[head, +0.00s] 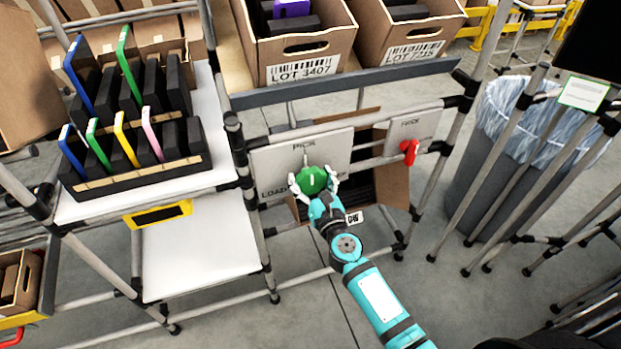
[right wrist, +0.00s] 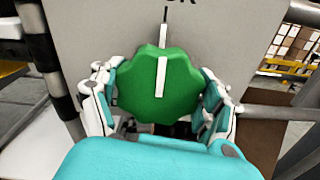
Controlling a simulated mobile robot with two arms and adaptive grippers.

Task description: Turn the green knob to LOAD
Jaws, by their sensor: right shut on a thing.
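The green knob (head: 312,180) sits on a grey panel (head: 335,147) marked PICK at the top and LOAD at the left. My right gripper (head: 313,182) is shut on the knob, with a finger on each side of it. In the right wrist view the scalloped knob (right wrist: 180,90) shows between the two fingers (right wrist: 160,98). Its white pointer line stands nearly upright, in line with a dark mark above it, on the PICK side. The LOAD label is partly hidden near the gripper. My left gripper is not in view.
A red knob (head: 409,151) is on a smaller panel to the right. Cartons (head: 300,62) stand on the shelf above. A black rack (head: 140,175) with coloured panels is at left. A grey bin (head: 500,150) stands at right. Frame tubes surround the panel.

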